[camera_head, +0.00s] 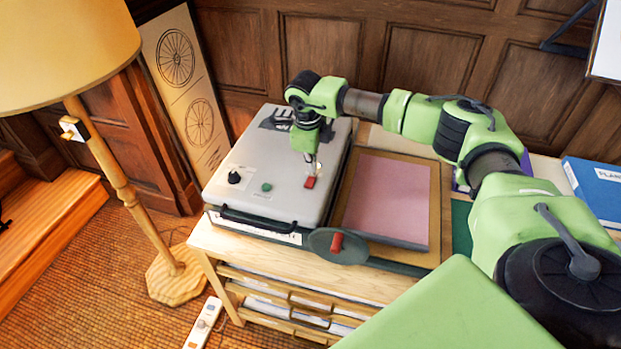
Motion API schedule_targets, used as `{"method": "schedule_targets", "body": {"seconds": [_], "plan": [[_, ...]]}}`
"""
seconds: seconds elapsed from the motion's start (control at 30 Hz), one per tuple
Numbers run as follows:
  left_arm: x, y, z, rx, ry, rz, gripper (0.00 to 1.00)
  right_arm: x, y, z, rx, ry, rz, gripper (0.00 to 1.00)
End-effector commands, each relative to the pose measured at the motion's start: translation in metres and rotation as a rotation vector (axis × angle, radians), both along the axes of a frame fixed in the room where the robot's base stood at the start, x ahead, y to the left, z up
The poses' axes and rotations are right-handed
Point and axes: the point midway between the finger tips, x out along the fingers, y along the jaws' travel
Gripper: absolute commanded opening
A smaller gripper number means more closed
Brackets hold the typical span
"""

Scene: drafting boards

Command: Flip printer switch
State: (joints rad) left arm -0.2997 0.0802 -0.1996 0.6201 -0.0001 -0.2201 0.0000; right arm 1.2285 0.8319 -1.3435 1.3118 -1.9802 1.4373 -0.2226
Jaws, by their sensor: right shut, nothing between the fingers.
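The printer (275,183) is a light grey case with a dark front handle, standing on the left part of a wooden cabinet. Its top carries a black knob (234,177), a green button (267,187) and a red switch (310,182) at the right. My right gripper (313,168) points down just above the red switch, with its fingers shut and empty. The tips are at or very close to the switch; I cannot tell if they touch it. A round light dial beside the switch is partly hidden by the fingers. My left gripper is not in view.
A pink sheet on a board (386,198) lies right of the printer. A dark paddle-shaped part with a red knob (337,243) juts out in front. A floor lamp (130,197) stands left, a power strip (205,325) lies on the floor, and a blue binder (597,190) is at right.

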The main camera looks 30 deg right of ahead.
Motion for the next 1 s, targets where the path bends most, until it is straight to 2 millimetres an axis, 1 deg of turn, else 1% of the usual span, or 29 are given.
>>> {"method": "schedule_targets", "body": {"seconds": [0.03,0.5,0.6,1.0], "plan": [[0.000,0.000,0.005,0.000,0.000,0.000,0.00,0.000,0.000,0.007,0.001,-0.001,0.000,0.00],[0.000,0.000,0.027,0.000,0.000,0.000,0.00,0.000,0.000,0.044,0.000,0.000,-0.001,0.00],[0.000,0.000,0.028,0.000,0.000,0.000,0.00,0.000,0.000,0.047,0.000,0.001,0.000,0.00],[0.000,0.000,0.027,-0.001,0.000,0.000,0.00,0.000,0.000,0.046,-0.001,0.001,0.000,0.00]]}}
